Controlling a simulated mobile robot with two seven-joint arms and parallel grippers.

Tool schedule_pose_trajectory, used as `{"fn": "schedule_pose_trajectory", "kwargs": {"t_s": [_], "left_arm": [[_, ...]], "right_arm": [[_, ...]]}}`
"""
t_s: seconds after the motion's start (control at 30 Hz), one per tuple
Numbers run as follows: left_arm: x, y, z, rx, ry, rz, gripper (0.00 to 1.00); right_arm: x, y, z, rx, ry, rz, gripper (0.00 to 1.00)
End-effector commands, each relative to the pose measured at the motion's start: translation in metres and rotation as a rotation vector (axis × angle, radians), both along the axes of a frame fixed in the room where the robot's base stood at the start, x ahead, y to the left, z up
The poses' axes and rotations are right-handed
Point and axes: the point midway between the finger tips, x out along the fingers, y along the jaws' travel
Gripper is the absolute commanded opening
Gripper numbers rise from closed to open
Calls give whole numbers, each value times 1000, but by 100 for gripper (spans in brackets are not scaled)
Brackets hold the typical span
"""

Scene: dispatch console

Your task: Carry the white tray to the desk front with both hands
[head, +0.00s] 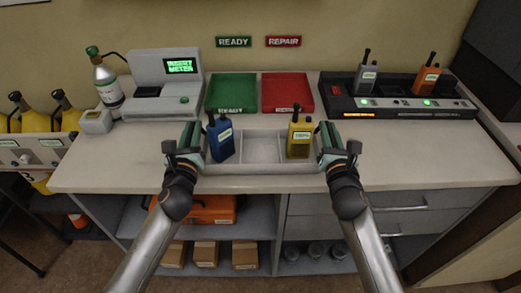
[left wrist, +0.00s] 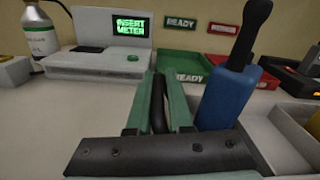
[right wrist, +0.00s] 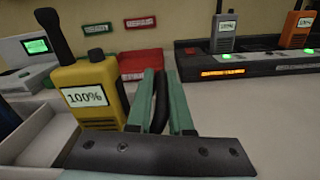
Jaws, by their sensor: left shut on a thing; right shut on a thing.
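The white tray (head: 262,168) is at the middle of the desk (head: 420,160), near its front edge. It has three compartments. A blue radio (head: 221,139) stands in its left compartment, and a yellow radio (head: 299,136) labelled 100% in the right wrist view (right wrist: 92,97) stands in its right one. The middle compartment is empty. My left gripper (head: 190,143) is shut on the tray's left end, and my right gripper (head: 328,142) is shut on its right end. I cannot tell whether the tray touches the desk.
Behind the tray are a green READY bin (head: 231,92) and a red REPAIR bin (head: 288,91). A meter (head: 165,85) reading INSERT METER stands back left. A charger (head: 398,105) with grey and orange radios stands back right. The desk is clear right of the tray.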

Motion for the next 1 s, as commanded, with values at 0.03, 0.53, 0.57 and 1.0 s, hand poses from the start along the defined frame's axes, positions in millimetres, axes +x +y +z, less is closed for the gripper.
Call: {"fn": "schedule_pose_trajectory", "kwargs": {"t_s": [0.03, 0.53, 0.57, 1.0], "left_arm": [[0, 1, -1, 3, 1, 2, 0], [0, 1, -1, 5, 1, 2, 0], [0, 1, -1, 5, 1, 2, 0], [0, 2, 5, 5, -4, 2, 0]], "right_arm": [[0, -1, -1, -3, 1, -3, 0], [0, -2, -1, -5, 1, -3, 0], [0, -2, -1, -5, 1, -3, 0], [0, -2, 5, -5, -4, -3, 0]]}}
